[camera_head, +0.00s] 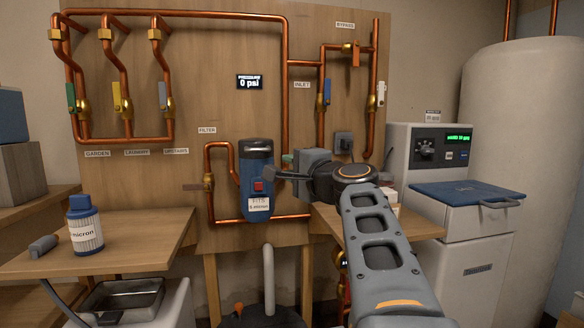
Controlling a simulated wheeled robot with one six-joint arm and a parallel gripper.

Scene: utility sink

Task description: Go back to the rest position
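My arm reaches in from the lower right, bent at a joint with an orange ring. My gripper (276,173) points left, its dark fingers overlapping the right edge of the blue filter housing (256,215) in the picture. I cannot tell whether the fingers touch the housing or only stand in front of it. The finger gap is seen edge-on, so open or shut does not show. The housing hangs upright on the copper pipe, with a red button and a white label reading "FITS 5 micron".
A blue-capped bottle (84,226) and a small grey object (43,245) stand on the left wooden shelf (130,248). Copper pipes with valves cover the board. A gauge (249,82) reads 0 psi. A softener (460,200) and large tank (520,110) stand right.

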